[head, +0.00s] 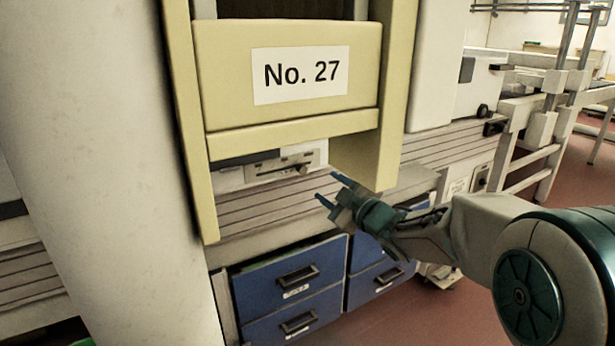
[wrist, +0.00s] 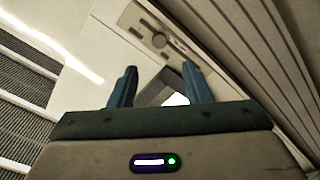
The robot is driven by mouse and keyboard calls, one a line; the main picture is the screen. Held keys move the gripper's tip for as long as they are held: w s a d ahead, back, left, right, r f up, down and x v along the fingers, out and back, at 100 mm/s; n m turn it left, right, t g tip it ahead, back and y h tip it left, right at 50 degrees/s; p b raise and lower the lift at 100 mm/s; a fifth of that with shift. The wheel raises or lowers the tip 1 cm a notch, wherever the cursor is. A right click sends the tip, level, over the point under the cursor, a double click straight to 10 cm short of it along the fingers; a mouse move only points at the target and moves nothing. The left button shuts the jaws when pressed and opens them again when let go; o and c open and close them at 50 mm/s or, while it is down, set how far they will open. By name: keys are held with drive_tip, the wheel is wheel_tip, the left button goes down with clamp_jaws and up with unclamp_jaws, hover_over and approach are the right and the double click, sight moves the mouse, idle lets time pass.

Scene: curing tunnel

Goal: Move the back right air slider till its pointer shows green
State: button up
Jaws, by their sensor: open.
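A slider panel (head: 278,168) shows in the head view under the cream No. 27 board, with a small dark knob (head: 303,169) near its right end. I cannot tell for sure that this is the back right air slider, and no green pointer mark can be made out.
The cream board (head: 290,75) and its right post (head: 392,95) stand close above and beside my gripper. Blue drawers (head: 290,280) are below. A ribbed side wall (head: 265,207) runs under the panel. A white column fills the left.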

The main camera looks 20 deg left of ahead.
sight(303, 171)
drive_tip(key=x, duration=1)
drive_tip(key=shift+w+a, duration=0.1)
drive_tip(key=shift+a, duration=0.15)
drive_tip(key=shift+b, duration=0.3)
clamp_jaws()
